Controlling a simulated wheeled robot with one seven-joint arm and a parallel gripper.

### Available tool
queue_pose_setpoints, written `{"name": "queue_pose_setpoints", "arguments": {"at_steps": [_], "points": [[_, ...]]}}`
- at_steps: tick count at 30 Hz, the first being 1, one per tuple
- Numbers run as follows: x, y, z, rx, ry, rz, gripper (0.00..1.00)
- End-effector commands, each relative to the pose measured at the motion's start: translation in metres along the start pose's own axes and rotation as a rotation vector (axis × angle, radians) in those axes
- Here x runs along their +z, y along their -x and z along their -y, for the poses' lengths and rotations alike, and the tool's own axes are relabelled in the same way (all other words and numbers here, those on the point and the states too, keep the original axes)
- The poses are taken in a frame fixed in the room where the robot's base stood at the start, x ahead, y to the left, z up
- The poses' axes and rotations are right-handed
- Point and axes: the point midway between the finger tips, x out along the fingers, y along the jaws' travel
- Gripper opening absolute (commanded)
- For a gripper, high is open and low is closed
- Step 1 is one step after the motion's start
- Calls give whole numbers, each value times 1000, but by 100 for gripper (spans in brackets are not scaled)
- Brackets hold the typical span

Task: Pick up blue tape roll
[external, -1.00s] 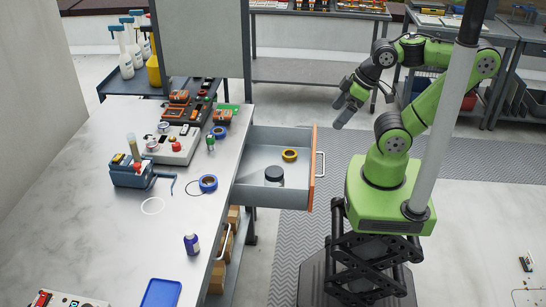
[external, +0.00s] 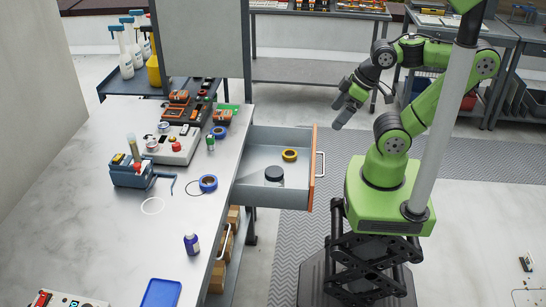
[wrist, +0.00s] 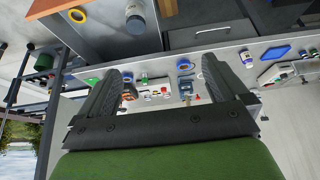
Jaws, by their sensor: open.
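A blue tape roll (external: 208,189) lies on the grey table near its right edge, beside the open drawer. It also shows in the wrist view (wrist: 185,69), beyond the fingers and between them. A second blue roll (external: 219,131) lies farther back on the table, by a green-topped bottle (external: 210,143). My gripper (external: 340,118) is raised on the far side of the drawer, well to the right of the table and clear of both rolls. In the wrist view its two dark fingers (wrist: 164,85) are spread wide with nothing held between them.
The open drawer (external: 314,170) juts out between the table and my base. It holds a yellow tape roll (external: 290,155) and a dark-lidded jar (external: 274,175). A blue tool (external: 130,176), a control box (external: 173,150), a purple bottle (external: 191,244) and a blue tray (external: 161,294) are on the table.

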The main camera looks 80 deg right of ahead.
Motion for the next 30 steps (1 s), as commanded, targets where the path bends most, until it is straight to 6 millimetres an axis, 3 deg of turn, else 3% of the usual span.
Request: {"name": "queue_pose_setpoints", "arguments": {"at_steps": [3,11,14,19,23,26,30], "points": [[0,0,0,0,0,0,96],[-1,-1,0,-1,5,1,96],[-12,-18,6,-28,74,20,96],[-59,-92,23,-207,340,28,96],[-92,-155,25,-388,492,-61,96],[-113,-202,16,-513,552,-189,96],[-133,-259,-14,-621,562,-437,96]]}}
